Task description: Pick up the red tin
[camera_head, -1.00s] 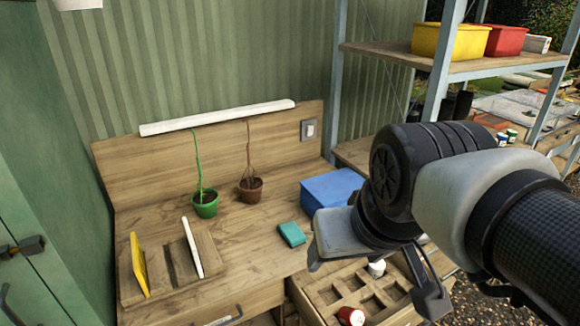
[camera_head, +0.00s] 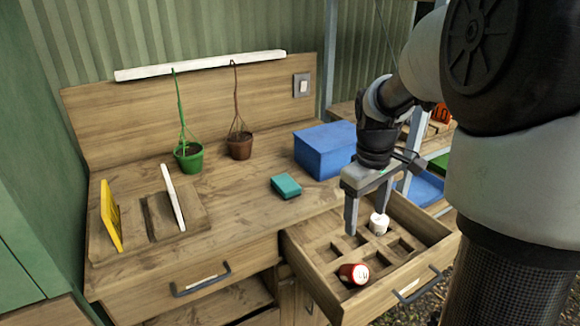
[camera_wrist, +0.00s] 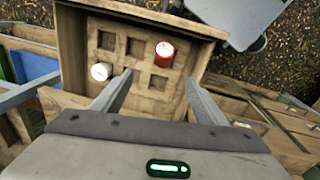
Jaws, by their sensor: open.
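The red tin (camera_head: 353,274) lies tilted in the open drawer (camera_head: 322,277), near its front left. In the wrist view the red tin (camera_wrist: 164,53) shows beyond the fingertips, toward the right finger. A white tin (camera_head: 379,223) stands in the drawer at the back right; it also shows in the wrist view (camera_wrist: 101,71), left of the fingers. My gripper (camera_head: 368,222) hangs fingers-down over the back of the drawer, behind the red tin and apart from it. In the wrist view my gripper (camera_wrist: 158,82) is open with nothing between its fingers.
The drawer has several square compartments, mostly empty. A yellow panel (camera_head: 110,216) and a white panel (camera_head: 173,197) stand in a wooden rack at left.

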